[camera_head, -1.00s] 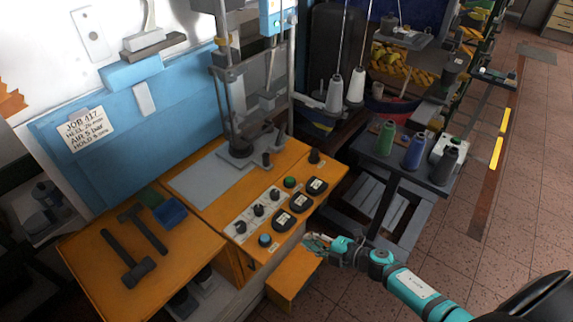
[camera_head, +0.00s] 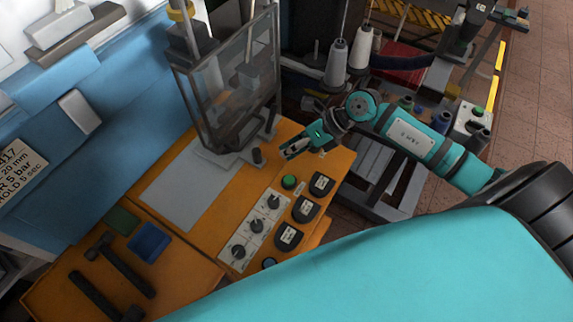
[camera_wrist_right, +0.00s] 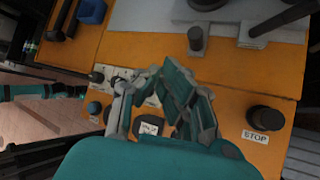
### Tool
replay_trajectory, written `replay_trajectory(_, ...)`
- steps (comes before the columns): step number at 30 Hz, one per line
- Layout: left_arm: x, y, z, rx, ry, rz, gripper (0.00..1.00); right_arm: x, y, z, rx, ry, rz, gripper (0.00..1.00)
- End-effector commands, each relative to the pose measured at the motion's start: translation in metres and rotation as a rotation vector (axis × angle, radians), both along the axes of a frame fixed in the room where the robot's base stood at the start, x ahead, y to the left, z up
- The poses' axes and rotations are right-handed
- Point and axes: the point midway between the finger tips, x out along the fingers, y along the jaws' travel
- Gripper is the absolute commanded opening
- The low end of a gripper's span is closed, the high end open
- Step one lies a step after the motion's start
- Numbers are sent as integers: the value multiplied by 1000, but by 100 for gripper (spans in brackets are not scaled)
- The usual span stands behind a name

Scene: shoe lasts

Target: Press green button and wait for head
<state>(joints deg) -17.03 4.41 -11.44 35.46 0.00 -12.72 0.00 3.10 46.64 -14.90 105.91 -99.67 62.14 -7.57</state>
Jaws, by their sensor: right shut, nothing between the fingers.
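The green button (camera_head: 289,182) sits at the far end of the control panel on the orange bench, next to round gauges. My right gripper (camera_head: 290,151) is shut and empty, just beyond the green button and apart from it in the head view. Its fingers also show in the right wrist view (camera_wrist_right: 155,92), over the panel; I cannot make out the green button there. The press (camera_head: 228,85) stands behind the panel with a clear guard in front; its head is partly hidden by the guard and frame. My left gripper is not in view.
A black STOP knob (camera_wrist_right: 266,118) stands on the bench near my right gripper. A dark post (camera_head: 257,157) rises by the press. Hammers (camera_head: 122,265) and a blue block (camera_head: 150,242) lie on the left. A side table with thread spools (camera_head: 440,122) is at the right.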

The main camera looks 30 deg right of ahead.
Motion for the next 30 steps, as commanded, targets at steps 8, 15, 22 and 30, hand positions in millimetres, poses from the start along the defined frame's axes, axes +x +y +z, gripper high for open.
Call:
replay_trajectory(8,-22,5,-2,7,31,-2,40,1,0,-2,3,0,-3,0)
replay_trajectory(15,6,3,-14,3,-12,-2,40,0,0,-19,5,2,-3,0)
replay_trajectory(22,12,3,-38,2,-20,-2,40,1,0,-51,4,1,-4,0)
replay_trajectory(30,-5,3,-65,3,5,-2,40,1,0,-84,3,1,-4,0)
